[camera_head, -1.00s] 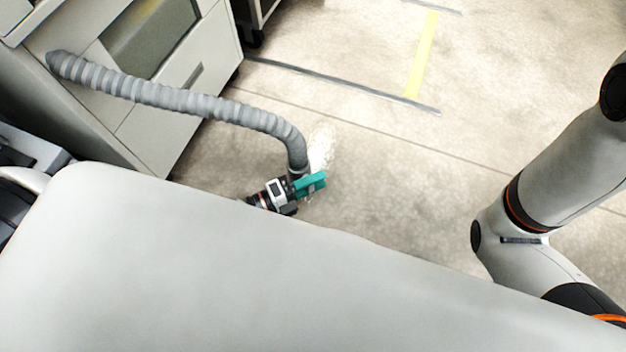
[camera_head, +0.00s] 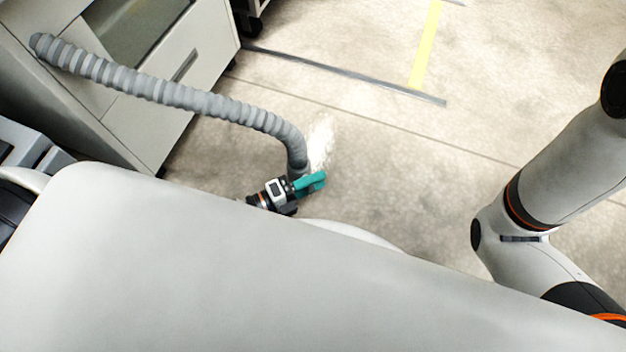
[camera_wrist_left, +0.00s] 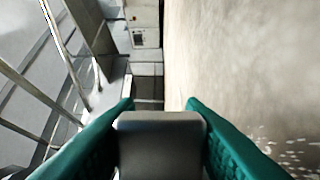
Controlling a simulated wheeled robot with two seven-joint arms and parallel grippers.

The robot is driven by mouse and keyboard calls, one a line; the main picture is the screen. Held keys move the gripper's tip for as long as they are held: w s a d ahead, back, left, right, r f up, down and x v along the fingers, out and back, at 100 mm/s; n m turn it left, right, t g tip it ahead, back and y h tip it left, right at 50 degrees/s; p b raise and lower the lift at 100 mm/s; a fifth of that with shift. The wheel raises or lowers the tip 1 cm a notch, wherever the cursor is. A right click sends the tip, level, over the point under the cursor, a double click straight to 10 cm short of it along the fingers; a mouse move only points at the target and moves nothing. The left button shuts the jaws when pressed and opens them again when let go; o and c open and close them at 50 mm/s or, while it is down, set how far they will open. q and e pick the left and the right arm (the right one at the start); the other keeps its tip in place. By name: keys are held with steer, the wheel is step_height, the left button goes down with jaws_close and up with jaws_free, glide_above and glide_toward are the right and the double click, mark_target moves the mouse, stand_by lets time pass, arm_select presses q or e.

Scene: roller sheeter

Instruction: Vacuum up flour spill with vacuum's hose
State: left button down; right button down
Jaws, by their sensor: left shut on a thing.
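The grey ribbed vacuum hose (camera_head: 185,97) arcs in the head view from the upper left down to my left gripper (camera_head: 312,183). The gripper's teal fingers are shut on the hose near its lower end. In the left wrist view the teal fingers (camera_wrist_left: 160,115) hold a dark grey block-like part (camera_wrist_left: 160,140) of the hose between them. The white flour spill (camera_head: 320,143) lies on the floor just beyond the gripper and hose end. White specks (camera_wrist_left: 290,150) show at the lower right of the wrist view. The hose mouth is hidden. My right gripper is out of view.
A light grey cabinet with drawers (camera_head: 150,120) stands at the left. A dark wheeled base (camera_head: 250,25) is at the top. The concrete floor (camera_head: 400,150) right of the spill is clear, with yellow tape (camera_head: 425,45) farther off.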

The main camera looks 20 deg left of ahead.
arm_select(q)
steer(key=shift+f+b, duration=0.35)
steer(key=shift+f, duration=0.15)
steer(key=shift+w+d+b, duration=0.15)
steer(key=shift+w+b, duration=0.85)
steer(key=shift+w, duration=2.4)
steer(key=shift+w+d+b, duration=0.1)
steer(key=shift+w+b, duration=1.1)
steer(key=shift+w, duration=1.95)
steer(key=shift+w+d+r, duration=0.1)
steer(key=shift+w, duration=3.1)
step_height(320, 180, up, 9)
steer(key=p, duration=0.8)
